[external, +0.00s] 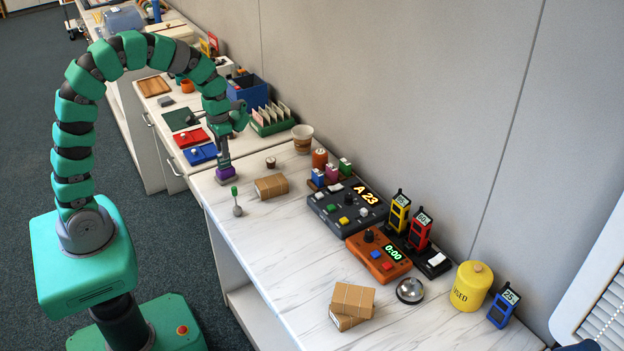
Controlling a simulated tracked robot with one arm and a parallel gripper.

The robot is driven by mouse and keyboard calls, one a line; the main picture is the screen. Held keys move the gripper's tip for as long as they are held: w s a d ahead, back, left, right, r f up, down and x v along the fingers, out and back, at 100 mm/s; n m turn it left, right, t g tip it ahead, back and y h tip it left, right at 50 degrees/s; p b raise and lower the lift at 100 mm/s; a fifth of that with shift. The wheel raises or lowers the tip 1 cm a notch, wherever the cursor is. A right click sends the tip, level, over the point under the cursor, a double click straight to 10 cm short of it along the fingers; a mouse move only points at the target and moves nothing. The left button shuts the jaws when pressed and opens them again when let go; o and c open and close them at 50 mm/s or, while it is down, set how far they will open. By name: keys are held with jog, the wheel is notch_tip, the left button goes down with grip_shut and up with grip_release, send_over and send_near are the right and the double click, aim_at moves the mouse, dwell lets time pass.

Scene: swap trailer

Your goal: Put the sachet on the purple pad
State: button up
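My gripper (224,163) points down over the left edge of the near counter, close to a small purple block-like shape (228,175). I cannot tell if this shape is the purple pad, a held thing or part of my gripper. The fingers are too small to tell open from shut. No other purple pad shows clearly. Several pale flat packets stand in a green rack (272,127) by the wall; they may be sachets. I cannot single out the task's sachet.
A green-topped spoon-like tool (237,203) lies by the front edge. A dark console (346,207), an orange timer (378,256) and a yellow canister (470,286) stand to the right. The front middle is clear.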

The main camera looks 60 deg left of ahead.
jog(key=w+d+r+t, duration=0.2)
jog(key=r+t, duration=0.2)
jog(key=r, duration=1.2)
jog(key=w+d+r+t, duration=0.15)
jog(key=r+t, duration=0.25)
jog(key=r, duration=1.1)
jog(key=s+d+r+t, duration=0.1)
jog(key=s+r+t, duration=0.2)
jog(key=r, duration=0.8)
jog(key=s+d+r+t, duration=0.1)
jog(key=s+r+t, duration=0.3)
jog(key=r, duration=0.8)
jog(key=shift+d+p, duration=0.25)
jog(key=shift+p, duration=0.2)
